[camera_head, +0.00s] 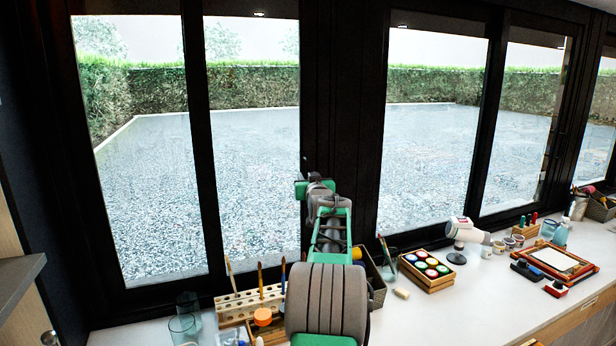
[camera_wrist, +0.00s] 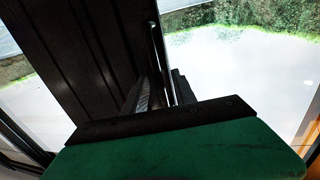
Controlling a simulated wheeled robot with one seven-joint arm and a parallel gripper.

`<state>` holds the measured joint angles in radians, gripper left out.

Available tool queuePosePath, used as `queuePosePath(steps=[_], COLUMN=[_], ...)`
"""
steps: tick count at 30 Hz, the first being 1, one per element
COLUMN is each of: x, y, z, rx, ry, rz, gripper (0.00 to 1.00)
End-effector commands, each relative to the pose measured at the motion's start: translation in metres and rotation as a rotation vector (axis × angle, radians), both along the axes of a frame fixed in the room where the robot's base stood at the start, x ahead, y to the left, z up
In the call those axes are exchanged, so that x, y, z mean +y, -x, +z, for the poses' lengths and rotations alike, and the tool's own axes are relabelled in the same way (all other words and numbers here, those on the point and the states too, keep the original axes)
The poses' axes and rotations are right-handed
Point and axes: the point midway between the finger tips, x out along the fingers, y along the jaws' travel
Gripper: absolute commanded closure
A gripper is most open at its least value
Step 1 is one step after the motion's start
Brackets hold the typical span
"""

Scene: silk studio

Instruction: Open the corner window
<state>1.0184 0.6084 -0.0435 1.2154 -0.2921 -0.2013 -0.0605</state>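Black-framed sliding windows line the wall in the head view: a left pair of panes (camera_head: 145,150) and a right pair of panes (camera_head: 435,130), split by a wide dark post (camera_head: 342,110). I cannot tell which is meant by the corner window. All panes there look closed. My gripper (camera_head: 303,182) is up at the left side of the post. In the wrist view, my gripper's fingertips (camera_wrist: 162,92) are close to a thin upright bar (camera_wrist: 158,50), possibly a window handle, on the dark frame. Whether they touch or grip it is hidden.
A white counter (camera_head: 440,315) runs below the windows. On it are a wooden brush rack (camera_head: 245,302), glass jars (camera_head: 185,318), a box of paint pots (camera_head: 427,270), a white hair-dryer-like tool (camera_head: 466,235) and a wooden frame (camera_head: 553,262). Air above the counter is mostly clear.

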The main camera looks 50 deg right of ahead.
Motion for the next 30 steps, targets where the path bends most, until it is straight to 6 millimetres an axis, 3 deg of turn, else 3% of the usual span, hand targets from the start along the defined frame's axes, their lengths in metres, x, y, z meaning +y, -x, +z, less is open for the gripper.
queuePosePath(steps=[4,16,30], x=[0.0003,0.0005,0.0004], y=[0.0001,0.0002,0.0003], z=[-0.0002,-0.0003,-0.0002], rx=[0.000,0.000,0.000], ry=[0.000,0.000,0.000], rz=[0.000,0.000,0.000], gripper=[0.68,1.00,1.00])
